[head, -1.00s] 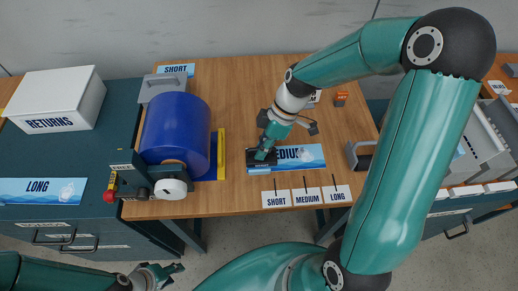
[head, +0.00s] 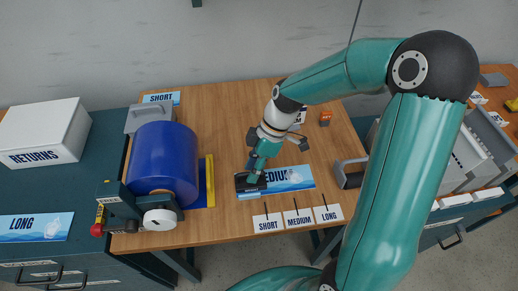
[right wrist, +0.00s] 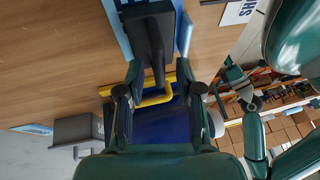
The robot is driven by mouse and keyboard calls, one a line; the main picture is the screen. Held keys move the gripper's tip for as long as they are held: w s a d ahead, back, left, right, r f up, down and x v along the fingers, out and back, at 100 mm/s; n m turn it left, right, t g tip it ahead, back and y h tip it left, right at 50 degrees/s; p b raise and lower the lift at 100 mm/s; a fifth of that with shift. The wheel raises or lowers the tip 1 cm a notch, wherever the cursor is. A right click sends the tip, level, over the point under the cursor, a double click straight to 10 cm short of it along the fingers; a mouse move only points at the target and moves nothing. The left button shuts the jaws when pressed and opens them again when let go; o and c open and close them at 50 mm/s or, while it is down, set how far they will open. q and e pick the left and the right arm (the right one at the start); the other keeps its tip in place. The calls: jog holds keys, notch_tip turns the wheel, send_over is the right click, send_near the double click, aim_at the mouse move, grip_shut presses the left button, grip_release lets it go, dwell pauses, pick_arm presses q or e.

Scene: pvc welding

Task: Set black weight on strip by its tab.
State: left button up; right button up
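The black weight (head: 241,186) lies on the left end of the blue-and-white strip lettered MEDIUM (head: 290,178) on the wooden bench. My right gripper (head: 254,171) is low over the weight. In the right wrist view, the weight (right wrist: 151,32) covers the middle of the pale blue strip (right wrist: 185,36), and its narrow tab (right wrist: 158,75) points between my right fingertips (right wrist: 158,70). The fingers look apart, with gaps on both sides of the tab. My left gripper (right wrist: 236,88) shows small in the right wrist view; its opening is unclear.
A large blue roll (head: 163,163) on a stand with a yellow bar (head: 209,181) stands left of the weight. White SHORT, MEDIUM and LONG cards (head: 298,218) line the bench front. A grey holder (head: 349,176) stands at right, an orange block (head: 325,118) behind.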

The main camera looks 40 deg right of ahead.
jog(key=v, duration=1)
